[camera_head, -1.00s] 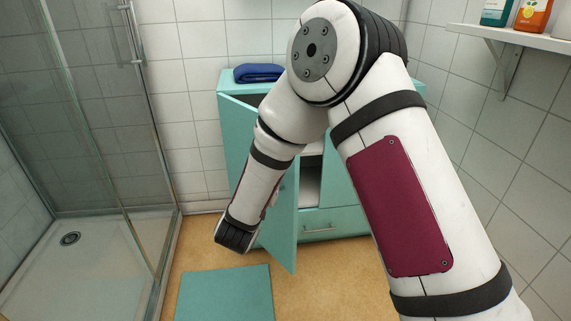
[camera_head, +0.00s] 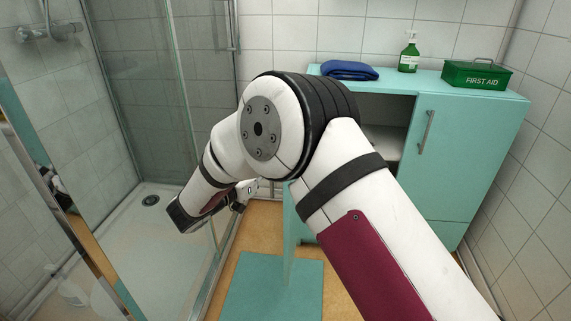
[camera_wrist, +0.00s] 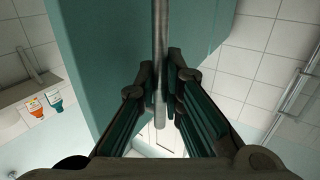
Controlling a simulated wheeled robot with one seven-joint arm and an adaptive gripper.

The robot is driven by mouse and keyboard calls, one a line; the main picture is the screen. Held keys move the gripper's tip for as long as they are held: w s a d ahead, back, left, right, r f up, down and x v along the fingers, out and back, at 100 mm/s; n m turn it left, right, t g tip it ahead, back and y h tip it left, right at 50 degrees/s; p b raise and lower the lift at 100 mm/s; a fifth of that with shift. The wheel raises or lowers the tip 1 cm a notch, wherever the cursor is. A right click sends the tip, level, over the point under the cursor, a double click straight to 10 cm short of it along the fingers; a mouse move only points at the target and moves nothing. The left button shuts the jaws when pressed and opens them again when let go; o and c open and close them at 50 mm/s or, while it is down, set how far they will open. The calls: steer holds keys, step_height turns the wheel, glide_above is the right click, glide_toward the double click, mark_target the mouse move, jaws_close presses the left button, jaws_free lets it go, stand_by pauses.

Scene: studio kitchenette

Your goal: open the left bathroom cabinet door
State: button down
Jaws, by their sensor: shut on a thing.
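The teal bathroom cabinet (camera_head: 465,150) stands against the back wall. Its left door (camera_head: 290,228) is swung wide open and seen nearly edge-on, mostly hidden behind my arm. The door panel also fills the upper left of the wrist view (camera_wrist: 105,50). The door's metal bar handle (camera_wrist: 160,40) runs between my fingers in the wrist view. My gripper (camera_wrist: 161,75) is shut on this handle. In the head view my gripper (camera_head: 243,194) is small, beside the shower glass. The dark cabinet opening and a pale shelf (camera_head: 385,145) show behind my arm.
The right cabinet door (camera_head: 455,165) is shut. A folded blue towel (camera_head: 348,70), a green soap bottle (camera_head: 409,55) and a green first-aid box (camera_head: 476,75) stand on top. The glass shower (camera_head: 150,90) is close on the left. A teal mat (camera_head: 262,290) lies on the floor.

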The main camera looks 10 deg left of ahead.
steer(key=shift+w+a+m+h, duration=0.2)
steer(key=shift+a+m+h, duration=0.15)
steer(key=shift+a, duration=0.5)
steer(key=c, duration=1.7)
jaws_free()
steer(key=v, duration=1.2)
steer(key=shift+r, duration=0.15)
steer(key=shift+w+a, duration=0.1)
